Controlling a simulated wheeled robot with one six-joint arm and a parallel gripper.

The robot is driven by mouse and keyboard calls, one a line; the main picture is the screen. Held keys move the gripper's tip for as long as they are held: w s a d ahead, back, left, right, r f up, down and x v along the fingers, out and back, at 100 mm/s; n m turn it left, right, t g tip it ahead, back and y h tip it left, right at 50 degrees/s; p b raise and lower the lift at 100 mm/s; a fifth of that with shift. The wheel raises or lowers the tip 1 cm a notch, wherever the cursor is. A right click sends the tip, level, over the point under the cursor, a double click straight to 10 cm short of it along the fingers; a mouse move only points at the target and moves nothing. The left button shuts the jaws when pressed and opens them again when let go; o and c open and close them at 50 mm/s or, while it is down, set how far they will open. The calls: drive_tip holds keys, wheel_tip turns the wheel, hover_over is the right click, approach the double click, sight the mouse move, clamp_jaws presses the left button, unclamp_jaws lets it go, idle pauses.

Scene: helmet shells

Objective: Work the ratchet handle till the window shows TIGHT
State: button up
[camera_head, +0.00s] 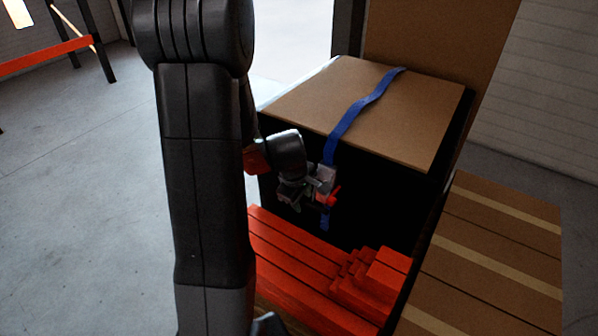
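A blue strap (352,120) runs over the top of a large dark box with a brown lid (400,125) and hangs down its near face. A small ratchet (328,180) with a red part sits on the strap at that face. My gripper (312,192) is at the ratchet, close to or touching its left side. The fingers are small and dark here, so I cannot tell whether they are shut on the handle. The window and its wording cannot be made out.
Red slats or beams (320,275) lie low in front of the box. Brown cartons with pale tape (490,255) stand at the right. My arm blocks the view at left centre. Open concrete floor (80,200) lies at the left, with an orange-barred rack (45,55) behind.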

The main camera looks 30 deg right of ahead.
drive_tip(key=v, duration=0.9)
drive_tip(key=shift+r, duration=0.2)
